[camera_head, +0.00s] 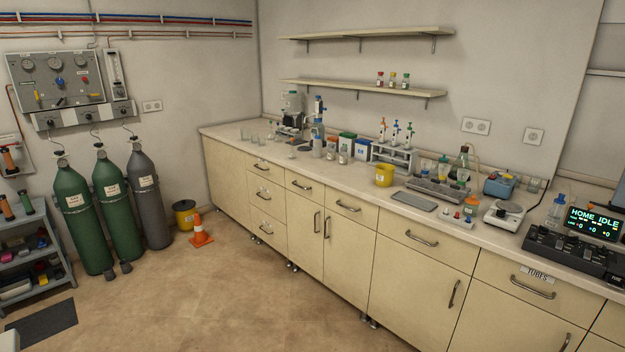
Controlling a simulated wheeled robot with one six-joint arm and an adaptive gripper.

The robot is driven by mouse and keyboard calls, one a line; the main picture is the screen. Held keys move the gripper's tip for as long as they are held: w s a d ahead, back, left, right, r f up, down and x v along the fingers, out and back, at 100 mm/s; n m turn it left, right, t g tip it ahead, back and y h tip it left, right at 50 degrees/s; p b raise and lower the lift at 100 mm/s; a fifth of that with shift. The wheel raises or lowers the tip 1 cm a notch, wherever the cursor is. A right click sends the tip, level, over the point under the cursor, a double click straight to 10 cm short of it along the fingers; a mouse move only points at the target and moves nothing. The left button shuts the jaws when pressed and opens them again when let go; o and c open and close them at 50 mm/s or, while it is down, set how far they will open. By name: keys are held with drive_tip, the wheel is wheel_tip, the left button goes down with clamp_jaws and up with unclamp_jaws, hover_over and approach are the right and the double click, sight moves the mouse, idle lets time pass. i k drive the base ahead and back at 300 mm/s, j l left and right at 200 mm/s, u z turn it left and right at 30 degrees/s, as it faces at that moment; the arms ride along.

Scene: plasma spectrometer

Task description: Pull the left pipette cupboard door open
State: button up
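A pair of shut cream cupboard doors stands in the middle of the bench front, below two drawers. The left door (301,232) is shut, with a vertical handle (317,222) near its right edge. The right door (348,258) is also shut, with its own vertical handle (326,228) near its left edge. I see no pipette label on either door. Pipettes hang in a stand (396,154) on the bench above, to the right. My gripper is not in view.
The tan floor (240,285) in front of the doors is clear. An orange cone (201,232) and a yellow bin (185,215) stand to the left, near gas cylinders (117,205). Drawers (265,194) lie left of the doors, and a wider shut door (415,295) lies right.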

sight(306, 217)
drive_tip(key=i+j, duration=0.15)
drive_tip(key=i, duration=0.85)
drive_tip(key=i+j, duration=0.1)
drive_tip(key=i, duration=0.95)
drive_tip(key=i+l+u, duration=0.1)
drive_tip(key=i, duration=1.1)
drive_tip(key=i+u, duration=0.2)
drive_tip(key=u, duration=0.2)
drive_tip(key=i+l+u, duration=0.2)
drive_tip(key=u, duration=0.15)
drive_tip(key=i+l+u, duration=0.15)
drive_tip(key=u, duration=0.25)
